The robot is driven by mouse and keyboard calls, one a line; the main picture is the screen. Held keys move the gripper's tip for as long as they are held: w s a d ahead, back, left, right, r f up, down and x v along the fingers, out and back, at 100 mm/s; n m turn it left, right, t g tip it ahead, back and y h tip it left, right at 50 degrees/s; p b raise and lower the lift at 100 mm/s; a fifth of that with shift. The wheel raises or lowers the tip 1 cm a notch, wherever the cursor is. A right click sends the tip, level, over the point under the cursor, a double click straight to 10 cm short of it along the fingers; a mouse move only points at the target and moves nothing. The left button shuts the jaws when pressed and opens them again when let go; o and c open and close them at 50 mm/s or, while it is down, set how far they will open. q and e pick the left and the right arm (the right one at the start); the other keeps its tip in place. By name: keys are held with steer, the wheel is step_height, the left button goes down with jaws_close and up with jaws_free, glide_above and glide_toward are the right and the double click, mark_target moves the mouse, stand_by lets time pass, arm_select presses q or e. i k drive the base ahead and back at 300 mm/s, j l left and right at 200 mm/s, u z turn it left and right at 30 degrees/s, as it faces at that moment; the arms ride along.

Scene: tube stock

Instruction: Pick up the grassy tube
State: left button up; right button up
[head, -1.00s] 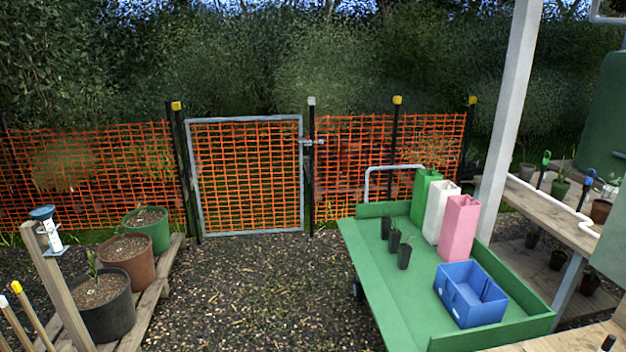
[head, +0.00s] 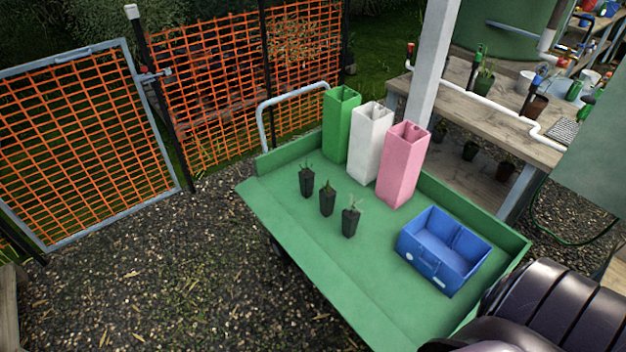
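Three small black tubes with plants stand upright in a diagonal row on the green cart (head: 300,248). The left tube (head: 307,184) has thin upright green leaves. The middle tube (head: 327,203) has a small green plant. The right tube (head: 351,223) has paler, spreading leaves. The plants are too small to tell for sure which one is grassy. Neither gripper is in view. Only dark rounded links of my own arm show at the bottom right, so I cannot see what my grippers hold.
Tall green (head: 340,128), white (head: 370,145) and pink (head: 401,170) square sleeves stand behind the tubes. An empty-looking blue crate (head: 430,262) sits to their right. The cart has raised edges. A wooden bench (head: 450,110) stands behind; an orange mesh gate (head: 85,140) is left.

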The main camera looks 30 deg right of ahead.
mark_target(327, 194)
steer(key=i+j+z, duration=0.1)
steer(key=i+z, duration=0.35)
steer(key=i+j+z, duration=0.2)
steer(key=i+z, duration=0.25)
steer(key=i+j+z, duration=0.2)
steer(key=z, duration=0.3)
steer(key=i+j+z, duration=0.25)
steer(key=j+z, duration=0.2)
steer(key=j, duration=0.15)
